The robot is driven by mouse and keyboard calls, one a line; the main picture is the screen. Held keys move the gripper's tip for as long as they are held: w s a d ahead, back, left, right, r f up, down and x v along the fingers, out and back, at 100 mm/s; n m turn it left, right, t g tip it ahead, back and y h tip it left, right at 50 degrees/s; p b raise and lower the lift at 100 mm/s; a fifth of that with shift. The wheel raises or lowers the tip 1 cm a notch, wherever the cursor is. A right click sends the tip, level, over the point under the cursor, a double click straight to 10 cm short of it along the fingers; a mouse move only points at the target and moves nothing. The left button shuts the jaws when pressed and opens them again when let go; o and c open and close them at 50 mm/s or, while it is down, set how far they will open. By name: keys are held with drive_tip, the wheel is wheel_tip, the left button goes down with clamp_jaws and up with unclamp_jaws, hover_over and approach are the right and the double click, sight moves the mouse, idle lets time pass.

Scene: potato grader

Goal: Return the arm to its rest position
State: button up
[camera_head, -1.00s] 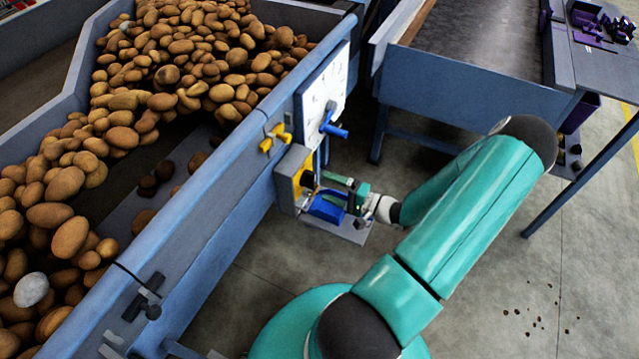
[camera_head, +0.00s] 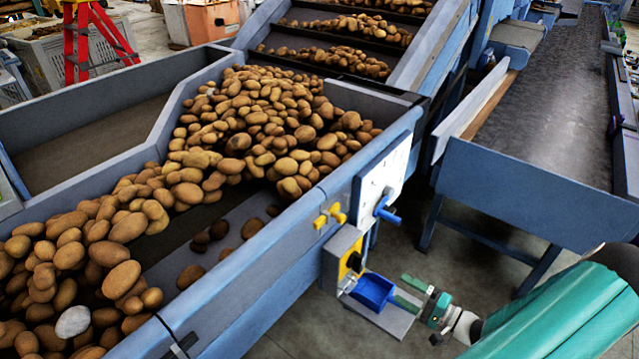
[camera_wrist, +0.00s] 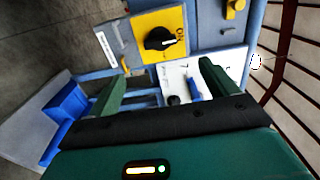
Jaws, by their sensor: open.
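My gripper (camera_head: 408,291) is beside the hopper's side wall, just right of a small grey shelf (camera_head: 398,322) with a blue scoop-like tray (camera_head: 373,291) on it. In the wrist view its two green fingers (camera_wrist: 160,90) stand wide apart with nothing between them. Beyond them is a yellow switch plate (camera_wrist: 160,36) with a black rotary knob (camera_wrist: 161,39). The blue tray also shows at the left of the wrist view (camera_wrist: 62,112). My green arm reaches in from the lower right.
The blue-grey hopper (camera_head: 285,245) full of potatoes fills the left. A white panel (camera_head: 382,172) with a blue handle (camera_head: 387,212) is above the switch box. A conveyor (camera_head: 530,180) stands at the right. Open floor (camera_head: 300,330) shows below.

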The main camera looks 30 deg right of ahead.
drive_tip(key=w+a+r+n+g+y, duration=0.1)
drive_tip(key=w+a+r+n+g, duration=0.3)
drive_tip(key=a+r+g, duration=0.45)
drive_tip(key=w+a+r+n+g+y, duration=0.1)
drive_tip(key=w+a+r+n+g, duration=0.2)
drive_tip(key=a+r+n+g, duration=0.5)
drive_tip(key=s+a+r+n+t+h, duration=0.1)
drive_tip(key=s+a+r+t+h, duration=0.1)
drive_tip(key=a+r+h, duration=0.2)
drive_tip(key=s+a+r+t+h, duration=0.2)
drive_tip(key=a+r+t+h, duration=0.1)
drive_tip(key=a+r, duration=0.8)
drive_tip(key=shift+s+r+n+h, duration=0.35)
drive_tip(key=shift+r+h, duration=0.25)
drive_tip(key=shift+r, duration=0.35)
drive_tip(key=shift+w+a, duration=0.1)
